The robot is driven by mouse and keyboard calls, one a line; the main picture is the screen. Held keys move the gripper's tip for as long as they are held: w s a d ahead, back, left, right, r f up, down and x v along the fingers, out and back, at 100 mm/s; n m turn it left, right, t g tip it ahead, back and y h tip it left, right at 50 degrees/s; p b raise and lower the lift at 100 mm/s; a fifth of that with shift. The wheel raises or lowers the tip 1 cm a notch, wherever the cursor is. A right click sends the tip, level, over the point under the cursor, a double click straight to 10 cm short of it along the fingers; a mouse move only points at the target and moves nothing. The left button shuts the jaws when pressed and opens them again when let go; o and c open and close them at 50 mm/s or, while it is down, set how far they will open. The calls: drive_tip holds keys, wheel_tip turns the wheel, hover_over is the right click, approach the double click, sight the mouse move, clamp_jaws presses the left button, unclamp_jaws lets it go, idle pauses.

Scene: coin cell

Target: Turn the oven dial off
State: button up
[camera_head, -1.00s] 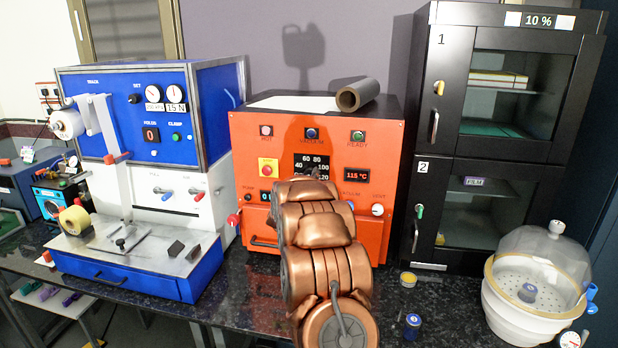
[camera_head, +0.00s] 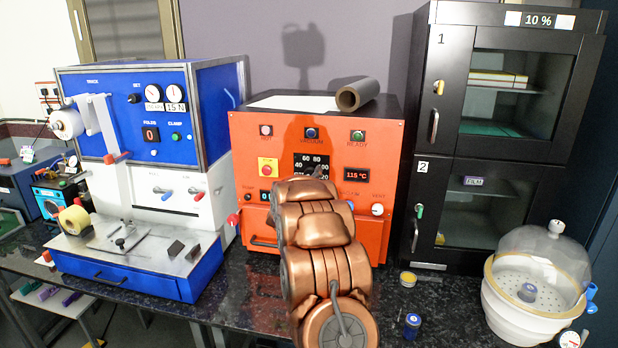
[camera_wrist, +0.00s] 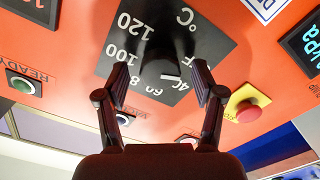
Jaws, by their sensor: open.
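The orange oven (camera_head: 385,140) stands in the middle of the bench with a black dial plate (camera_head: 312,160) on its front. My copper-coloured arm covers the dial knob in the head view. In the wrist view, turned upside down, the black dial knob (camera_wrist: 158,68) sits in the middle of the plate, with a white mark on it near the 40. My gripper (camera_wrist: 160,82) is open, with one finger on each side of the knob. Gaps show between fingers and knob; I cannot tell how deep the fingertips reach.
A red push button on yellow (camera_wrist: 246,108) lies close beside one finger. A green button (camera_wrist: 22,84) and lit displays are also on the panel. The blue machine (camera_head: 140,130) stands left, the black cabinet (camera_head: 425,130) right. A grey roll (camera_head: 358,94) lies on the oven.

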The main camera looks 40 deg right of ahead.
drive_tip(key=shift+a, duration=0.1)
drive_tip(key=v, duration=1.1)
drive_tip(key=shift+s+a, duration=0.25)
drive_tip(key=shift+a, duration=0.1)
idle(0.4)
drive_tip(key=w+a+f+n+t+y, duration=0.1)
drive_tip(key=a+y, duration=0.3)
drive_tip(key=a, duration=0.5)
drive_tip(key=w+a+f+n+y, duration=0.15)
drive_tip(key=a+y, duration=0.25)
drive_tip(key=a, duration=0.5)
drive_tip(key=s+a+f+n+g+y, duration=0.1)
drive_tip(key=s+a+y, duration=0.25)
drive_tip(key=a, duration=0.35)
drive_tip(key=s+a+f+g+y, duration=0.1)
drive_tip(key=s+a+f+y, duration=0.1)
drive_tip(key=s+a, duration=0.35)
drive_tip(key=s+a+g, duration=0.3)
drive_tip(key=s, duration=0.9)
drive_tip(key=s+a+f+g+y+b, duration=0.1)
drive_tip(key=s+a+g, duration=0.3)
drive_tip(key=s, duration=0.7)
drive_tip(key=s+a+f+g, duration=0.1)
drive_tip(key=s+a+g, duration=0.3)
drive_tip(key=s, duration=0.8)
drive_tip(key=shift+s+f+n+b, duration=0.25)
drive_tip(key=shift+s+n+b, duration=0.05)
drive_tip(key=shift+n+b, duration=0.1)
